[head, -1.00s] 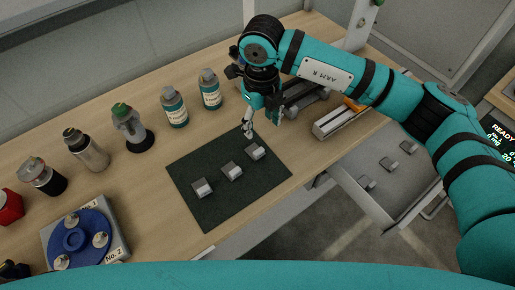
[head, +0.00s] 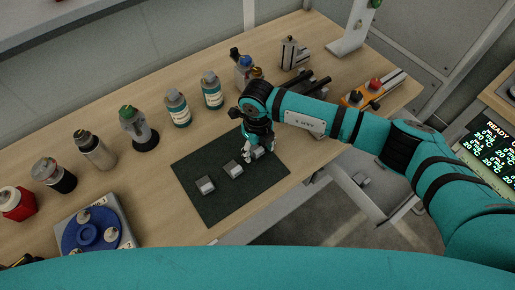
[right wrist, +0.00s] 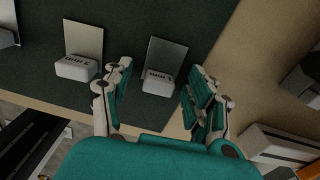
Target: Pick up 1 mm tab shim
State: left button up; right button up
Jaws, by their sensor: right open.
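Three tab shims, each a thin metal plate with a pale labelled block, lie in a row on the dark mat (head: 211,212): a left one (head: 205,185), a middle one (head: 233,169) and a right one, partly hidden by my gripper. My right gripper (head: 252,155) is low over the right end. In the right wrist view, my right gripper (right wrist: 158,75) is open and empty, with its fingers on either side of the right shim (right wrist: 165,60). The middle shim (right wrist: 82,45) lies left of the fingers. My left gripper is not in view.
Several bottles, including a teal-labelled one (head: 177,108), stand along the back of the wooden table (head: 130,185). A blue round holder (head: 90,235) is at the left front. A rail fixture (head: 372,88) stands at the right. The mat's front left is clear.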

grip_shut()
dwell(0.3)
